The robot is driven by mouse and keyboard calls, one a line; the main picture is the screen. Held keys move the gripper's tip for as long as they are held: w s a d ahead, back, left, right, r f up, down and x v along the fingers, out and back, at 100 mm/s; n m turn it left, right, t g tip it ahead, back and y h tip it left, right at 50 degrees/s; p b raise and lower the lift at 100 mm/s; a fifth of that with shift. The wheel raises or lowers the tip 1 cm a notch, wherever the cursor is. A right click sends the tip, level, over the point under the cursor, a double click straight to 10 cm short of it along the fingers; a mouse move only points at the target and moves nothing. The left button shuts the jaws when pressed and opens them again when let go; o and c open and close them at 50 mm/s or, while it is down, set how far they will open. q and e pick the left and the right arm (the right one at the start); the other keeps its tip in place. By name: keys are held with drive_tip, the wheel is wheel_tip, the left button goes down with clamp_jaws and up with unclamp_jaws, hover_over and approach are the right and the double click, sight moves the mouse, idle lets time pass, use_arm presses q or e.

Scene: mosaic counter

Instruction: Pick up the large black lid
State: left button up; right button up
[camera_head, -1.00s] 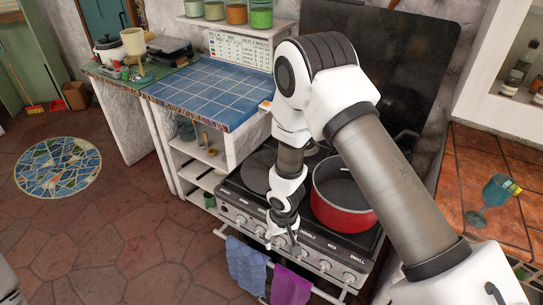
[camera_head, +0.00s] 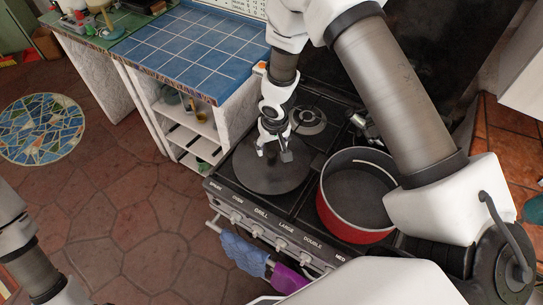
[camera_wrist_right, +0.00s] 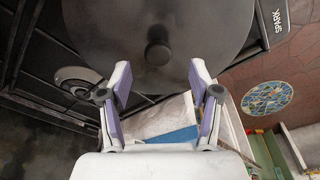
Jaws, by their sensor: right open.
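The large black lid (camera_head: 262,178) is a flat dark disc lying on the front left of the stove top. In the right wrist view the lid (camera_wrist_right: 205,30) fills the upper middle, with its round black knob (camera_wrist_right: 158,53) near the centre. My right gripper (camera_head: 275,154) points down over the lid. In the right wrist view my right gripper (camera_wrist_right: 160,72) is open, its two fingers apart with nothing between them, and the knob appears just beyond the fingertips. Part of my left arm shows at the lower left in the head view, but its gripper does not.
A red pot (camera_head: 350,232) without a cover stands right of the lid. A bare burner (camera_head: 309,121) is behind it. A blue tiled counter (camera_head: 190,45) is to the left. Blue (camera_head: 243,252) and purple (camera_head: 288,278) towels hang on the front rail.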

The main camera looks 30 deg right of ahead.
sight(272, 153)
drive_tip(key=f, duration=0.1)
drive_tip(key=f+b, duration=0.1)
drive_tip(key=f, duration=0.1)
drive_tip(key=f+b, duration=0.1)
drive_tip(key=shift+w+d+f, duration=0.15)
drive_tip(key=shift+w+f, duration=0.1)
drive_tip(key=shift+f, duration=0.15)
drive_tip(key=shift+w+d+f, duration=0.1)
drive_tip(key=shift+w+f, duration=0.05)
drive_tip(key=shift+w, duration=0.1)
drive_tip(key=shift+s+r, duration=0.1)
drive_tip(key=shift+r, duration=0.1)
drive_tip(key=shift+c, duration=0.9)
drive_tip(key=shift+s+r, duration=0.1)
drive_tip(key=shift+s, duration=0.1)
drive_tip(key=c, duration=0.6)
clamp_jaws()
